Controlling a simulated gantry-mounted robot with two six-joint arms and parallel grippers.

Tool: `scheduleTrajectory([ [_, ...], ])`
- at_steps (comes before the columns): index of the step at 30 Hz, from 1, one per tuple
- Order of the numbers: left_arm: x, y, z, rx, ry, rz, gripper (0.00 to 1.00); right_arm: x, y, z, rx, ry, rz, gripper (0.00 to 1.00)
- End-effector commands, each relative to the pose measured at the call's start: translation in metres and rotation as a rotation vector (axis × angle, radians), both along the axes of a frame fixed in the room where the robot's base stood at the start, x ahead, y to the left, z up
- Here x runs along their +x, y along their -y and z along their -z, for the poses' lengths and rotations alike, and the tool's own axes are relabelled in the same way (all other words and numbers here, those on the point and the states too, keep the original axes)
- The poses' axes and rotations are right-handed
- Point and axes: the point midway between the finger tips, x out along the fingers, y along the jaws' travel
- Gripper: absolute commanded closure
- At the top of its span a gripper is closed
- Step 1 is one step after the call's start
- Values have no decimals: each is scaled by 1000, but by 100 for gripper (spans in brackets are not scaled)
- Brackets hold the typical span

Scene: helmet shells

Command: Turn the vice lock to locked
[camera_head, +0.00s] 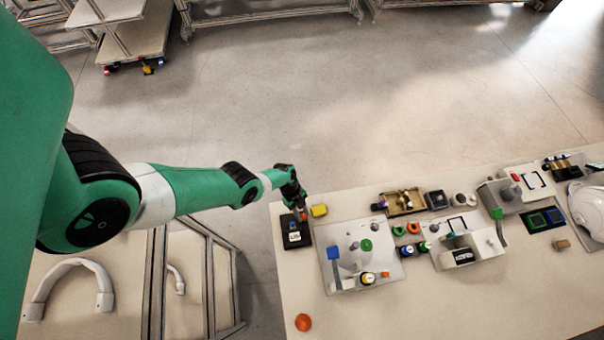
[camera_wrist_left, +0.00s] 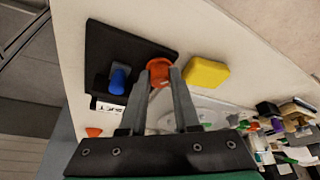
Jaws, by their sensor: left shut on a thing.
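My left gripper (camera_head: 302,212) reaches down at the left end of the table, over the edge of a small black plate (camera_head: 292,240). In the left wrist view the left gripper (camera_wrist_left: 160,76) is shut on an orange-red round piece (camera_wrist_left: 159,66) at the plate's edge. The fingers hide part of this piece. A blue peg (camera_wrist_left: 118,80) stands on the same plate, beside a white label (camera_wrist_left: 108,106). I cannot tell for sure which part is the vice lock, or whether it is locked. My right gripper is not in view.
A yellow block (camera_head: 319,211) lies close to the right of the gripper. A grey board (camera_head: 345,285) with pegs and knobs is further right, and a grey fixture (camera_head: 485,242) stands beyond. An orange disc (camera_head: 303,322) lies near the table's front; the table around it is clear.

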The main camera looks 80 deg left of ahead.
Motion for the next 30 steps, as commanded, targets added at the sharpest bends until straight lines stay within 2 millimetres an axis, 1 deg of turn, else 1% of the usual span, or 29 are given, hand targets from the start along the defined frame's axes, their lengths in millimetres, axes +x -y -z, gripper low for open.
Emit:
scheduleTrajectory([
  [6, 0, -1, 0, 4, 1, 33, 100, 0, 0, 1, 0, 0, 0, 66],
  [17, 1, -1, -1, 3, 1, 37, 100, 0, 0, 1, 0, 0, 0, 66],
  [18, 0, -1, -1, 3, 1, 37, 64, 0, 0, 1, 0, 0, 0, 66],
  [22, 0, 0, -1, 2, 1, 36, 41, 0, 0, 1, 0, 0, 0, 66],
  [23, 0, 0, -1, 2, 1, 36, 40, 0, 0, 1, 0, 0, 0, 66],
  [30, 0, -1, -2, 1, 1, 34, 40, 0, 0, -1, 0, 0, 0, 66],
])
